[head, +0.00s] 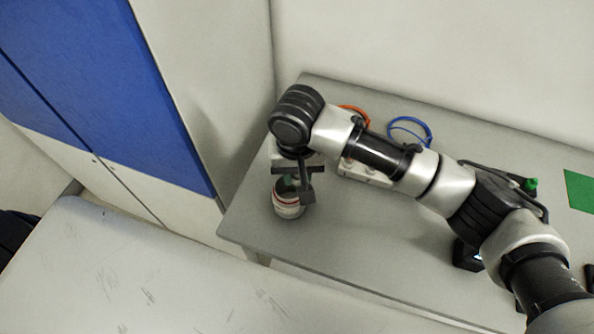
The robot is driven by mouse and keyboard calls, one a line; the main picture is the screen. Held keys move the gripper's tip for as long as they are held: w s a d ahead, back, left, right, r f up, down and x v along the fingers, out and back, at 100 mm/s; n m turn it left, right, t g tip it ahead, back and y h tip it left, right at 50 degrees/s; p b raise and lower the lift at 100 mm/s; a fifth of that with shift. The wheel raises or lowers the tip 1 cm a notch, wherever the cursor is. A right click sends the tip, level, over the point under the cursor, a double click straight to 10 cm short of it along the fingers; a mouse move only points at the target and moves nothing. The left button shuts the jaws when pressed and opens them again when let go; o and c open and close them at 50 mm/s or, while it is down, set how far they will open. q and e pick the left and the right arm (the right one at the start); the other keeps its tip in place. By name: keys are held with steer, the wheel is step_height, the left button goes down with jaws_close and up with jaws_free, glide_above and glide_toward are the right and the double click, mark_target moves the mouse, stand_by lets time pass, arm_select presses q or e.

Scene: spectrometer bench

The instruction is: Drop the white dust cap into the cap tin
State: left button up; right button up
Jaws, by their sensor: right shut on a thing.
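The cap tin (287,211), a small round white can with a red band, stands upright near the left end of the grey bench. My right gripper (294,188) points down over the tin's mouth, its dark fingers overlapping the rim in the picture. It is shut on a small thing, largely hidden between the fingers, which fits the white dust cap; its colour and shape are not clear. I cannot tell how far the fingertips reach into the tin. My left gripper is not in view.
A white box with connectors (364,176) stands behind my right arm, partly covered. An orange cable (354,110) and a blue cable (411,122) lie at the back. A green mat (580,190) is at the right. The bench's front middle (370,240) is clear.

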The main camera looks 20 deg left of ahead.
steer(key=o, duration=1)
steer(key=shift+c, duration=0.2)
step_height(320, 180, up, 11)
steer(key=b, duration=0.2)
steer(key=shift+f, duration=0.1)
